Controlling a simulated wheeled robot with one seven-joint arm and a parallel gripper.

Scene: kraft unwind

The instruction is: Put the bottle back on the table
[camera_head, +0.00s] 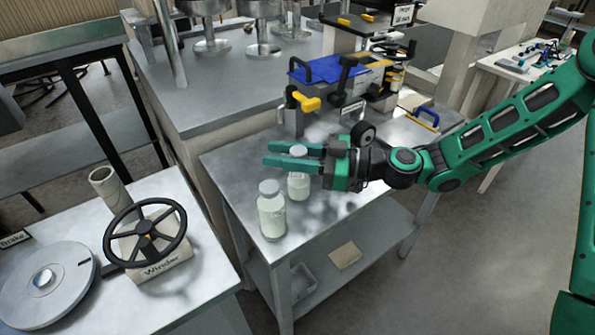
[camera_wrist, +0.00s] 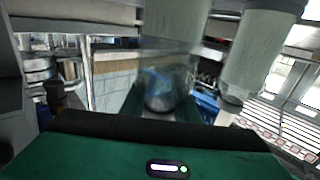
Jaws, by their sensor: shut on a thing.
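Two clear bottles with pale contents and white caps show in the head view. My gripper (camera_head: 269,154) is shut on the right bottle (camera_head: 298,185), its green fingers around the neck just below the cap. This bottle is upright over the steel table (camera_head: 345,212); I cannot tell whether its base touches the top. The other bottle (camera_head: 271,216) stands upright near the table's front left edge, close beside it.
A device with a blue top (camera_head: 330,68) and yellow knobs stands at the back of the table. A winder with a black handwheel (camera_head: 146,236) is on the bench at left. Right of the bottles, the front of the table is clear. A lower shelf holds a cardboard piece (camera_head: 345,256).

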